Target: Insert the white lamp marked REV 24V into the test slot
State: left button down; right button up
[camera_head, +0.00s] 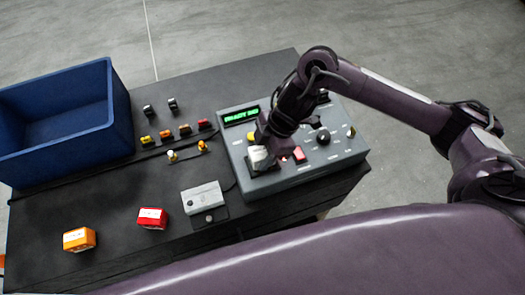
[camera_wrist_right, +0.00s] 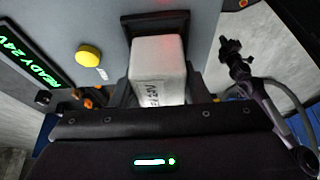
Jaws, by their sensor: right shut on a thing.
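The white lamp (camera_head: 259,159) is held in my right gripper (camera_head: 266,146) at the lower left of the grey test box (camera_head: 300,175). In the right wrist view the white lamp (camera_wrist_right: 160,68) sits between the two fingers, with part of its dark lettering showing. Its far end overlaps the dark test slot (camera_wrist_right: 182,19), and a faint red glow shows on that end. I cannot tell how deep the lamp sits in the slot. My left gripper is not in view.
The box has a green display (camera_wrist_right: 18,52) reading READY 24V, a yellow button (camera_wrist_right: 89,56) and a black knob (camera_head: 323,137). A red lamp (camera_head: 152,218), an orange lamp (camera_head: 79,239), a white box (camera_head: 203,197) and a blue bin (camera_head: 112,137) are on the dark table.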

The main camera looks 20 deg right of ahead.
jog(key=shift+f+b, duration=0.3)
jog(key=shift+f, duration=0.3)
dwell(0.5)
jog(key=o, duration=0.8)
jog(key=shift+c, duration=0.2)
jog(key=p+v, duration=0.9)
jog(key=v, duration=0.2)
jog(key=shift+s, duration=0.1)
dwell(0.4)
